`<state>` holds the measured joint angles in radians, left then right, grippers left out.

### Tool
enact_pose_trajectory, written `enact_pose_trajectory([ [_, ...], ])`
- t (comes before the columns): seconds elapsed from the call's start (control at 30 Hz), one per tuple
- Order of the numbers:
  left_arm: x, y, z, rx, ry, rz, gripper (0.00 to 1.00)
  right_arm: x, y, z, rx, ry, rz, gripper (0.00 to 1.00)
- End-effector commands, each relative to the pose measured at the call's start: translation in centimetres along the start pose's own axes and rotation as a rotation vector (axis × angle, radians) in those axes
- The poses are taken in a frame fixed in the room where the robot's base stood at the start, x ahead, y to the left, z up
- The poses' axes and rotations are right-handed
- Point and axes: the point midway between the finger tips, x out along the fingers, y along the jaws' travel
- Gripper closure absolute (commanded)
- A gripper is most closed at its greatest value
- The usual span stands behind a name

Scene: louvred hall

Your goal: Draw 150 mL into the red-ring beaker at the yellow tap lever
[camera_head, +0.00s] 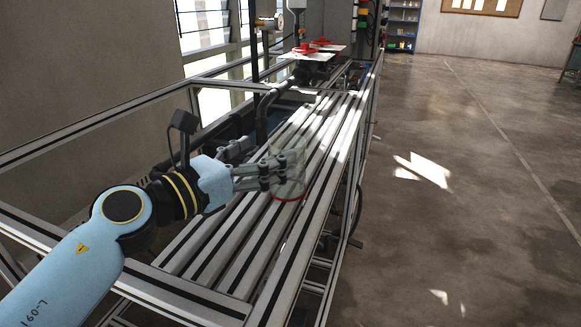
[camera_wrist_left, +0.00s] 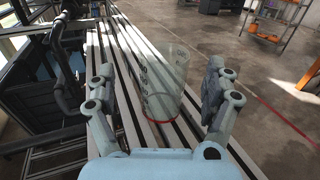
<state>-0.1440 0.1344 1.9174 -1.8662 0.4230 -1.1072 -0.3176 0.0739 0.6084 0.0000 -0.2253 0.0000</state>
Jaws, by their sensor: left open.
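The clear beaker (camera_head: 291,180) stands upright on the slatted metal bench, with a red ring around its base. My left gripper (camera_head: 277,172) is level with it, its fingers reaching to the beaker's near side. In the left wrist view, the beaker (camera_wrist_left: 163,85) shows between the two spread fingers of the open gripper (camera_wrist_left: 140,75), with visible gaps on both sides. Dark markings run up its wall, and it looks empty. I cannot make out a yellow tap lever in either view. My right gripper is not in view.
The bench's slats (camera_head: 325,130) run away from me inside a metal frame rail (camera_head: 345,185). A dark bent pipe (camera_head: 264,108) rises at the bench's left side. Red valve handles (camera_head: 304,49) are at the far end. Open floor (camera_head: 470,150) lies to the right.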

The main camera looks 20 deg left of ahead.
Motion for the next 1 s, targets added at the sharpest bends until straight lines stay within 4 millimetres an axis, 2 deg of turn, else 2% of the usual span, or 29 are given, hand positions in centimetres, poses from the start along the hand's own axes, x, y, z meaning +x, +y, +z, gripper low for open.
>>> enact_pose_trajectory([
  [0.13, 1.2, -0.1, 0.1, -0.003, -0.002, 0.001, 0.14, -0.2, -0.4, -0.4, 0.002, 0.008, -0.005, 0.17],
  [0.3, 4.0, -0.7, 0.1, -0.004, -0.003, 0.0, 0.14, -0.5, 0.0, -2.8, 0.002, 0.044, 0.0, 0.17],
  [0.4, 5.2, -0.6, 0.1, -0.003, -0.002, 0.001, 0.14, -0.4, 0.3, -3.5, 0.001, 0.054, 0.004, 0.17],
  [0.7, 5.7, -0.6, -0.1, -0.003, 0.0, 0.001, 0.14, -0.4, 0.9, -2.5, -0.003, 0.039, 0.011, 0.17],
  [1.0, 5.6, -0.6, -0.1, -0.003, -0.001, 0.001, 0.54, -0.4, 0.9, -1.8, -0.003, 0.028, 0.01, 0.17],
])
